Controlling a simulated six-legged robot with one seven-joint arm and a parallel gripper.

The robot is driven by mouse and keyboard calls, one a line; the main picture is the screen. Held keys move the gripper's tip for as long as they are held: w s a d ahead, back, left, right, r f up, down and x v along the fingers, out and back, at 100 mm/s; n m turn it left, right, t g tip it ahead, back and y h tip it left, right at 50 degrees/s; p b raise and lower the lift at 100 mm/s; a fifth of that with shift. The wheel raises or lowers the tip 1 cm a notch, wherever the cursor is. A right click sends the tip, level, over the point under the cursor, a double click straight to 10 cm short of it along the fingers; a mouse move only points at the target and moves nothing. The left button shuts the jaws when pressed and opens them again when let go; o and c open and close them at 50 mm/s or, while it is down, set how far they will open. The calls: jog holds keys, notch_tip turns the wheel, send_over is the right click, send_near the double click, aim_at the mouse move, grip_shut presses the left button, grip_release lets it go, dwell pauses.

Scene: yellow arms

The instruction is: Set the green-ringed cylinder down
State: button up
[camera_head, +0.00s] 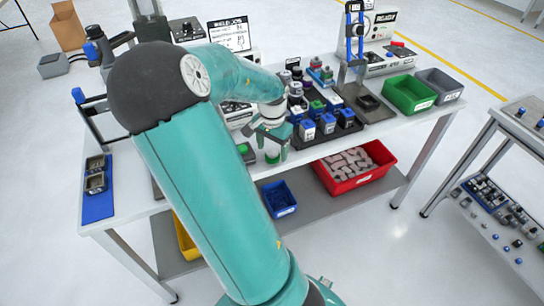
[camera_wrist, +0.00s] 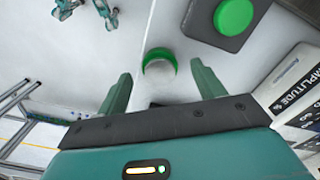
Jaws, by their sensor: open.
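The green-ringed cylinder (camera_wrist: 160,62) shows in the wrist view as a white body with a green band. It lies in the gap between my two fingers, a little beyond their tips, over a pale surface. In the head view its green part (camera_head: 272,156) shows just under my gripper (camera_head: 270,142), near the front edge of the white table (camera_head: 318,152). My gripper (camera_wrist: 162,88) is open, with a finger on each side and visible space beside the cylinder. Whether its base rests fully on the table is hard to tell.
A dark block with a round green top (camera_wrist: 235,15) stands close by. A dark tray of blue, green and purple-topped parts (camera_head: 318,137) lies to the right. Green (camera_head: 408,94) and grey bins are farther right. Red (camera_head: 355,182) and blue bins sit on the lower shelf.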

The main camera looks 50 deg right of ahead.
aim_at(272, 152)
notch_tip(272, 152, down, 3)
jog(key=shift+f, duration=0.15)
jog(key=c, duration=1.2)
